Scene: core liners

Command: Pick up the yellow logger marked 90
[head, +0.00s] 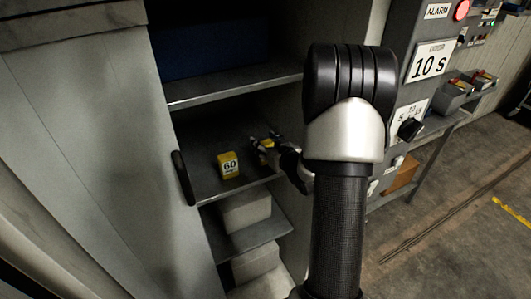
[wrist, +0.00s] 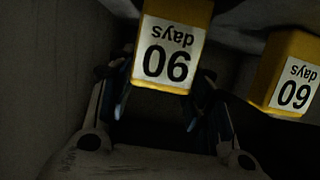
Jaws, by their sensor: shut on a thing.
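The yellow logger marked 90 (wrist: 168,50) shows in the wrist view with its white label upside down. My gripper (wrist: 166,100) has its fingers on both sides of it and is shut on it. In the head view my gripper (head: 264,146) is at the right of the middle shelf, with bits of yellow between its fingers, and the 90 label is hidden. A second yellow logger marked 60 (head: 228,165) stands on the shelf to the left of my gripper. It also shows at the right of the wrist view (wrist: 292,85), apart from my fingers.
The shelf (head: 205,185) lies inside a grey cabinet, with another shelf (head: 230,84) above it. A dark handle (head: 183,178) is at the cabinet's left edge. Pale boxes (head: 245,210) sit below. A control panel (head: 420,75) with switches stands to the right.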

